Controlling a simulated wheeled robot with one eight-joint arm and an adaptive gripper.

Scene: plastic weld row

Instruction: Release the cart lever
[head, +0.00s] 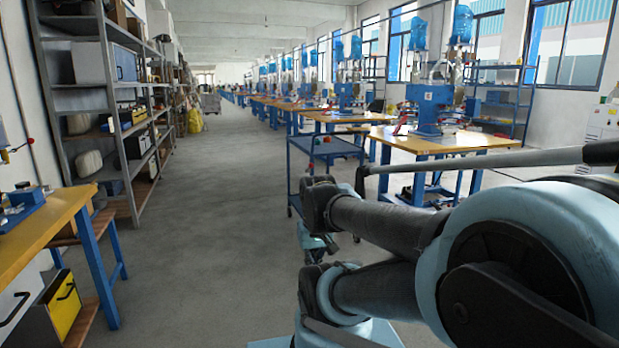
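A blue cart (335,148) with an upper tray and castors stands mid-floor, just beyond my arm. A small red object (326,139) shows at its tray. My arm hides part of the cart's lower right side, and I cannot make out a lever on it. What looks like my gripper (316,243) hangs low below my arm's dark end link, in front of the cart. It is small and partly covered by my arm, so its fingers cannot be made out. No contact with the cart can be seen.
A row of workbenches (455,141) with blue machines runs along the right. Metal shelving (75,88) lines the left wall. A wooden-topped bench (45,222) and a yellow-fronted box (65,305) stand at the near left. The grey aisle floor (205,210) between is clear.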

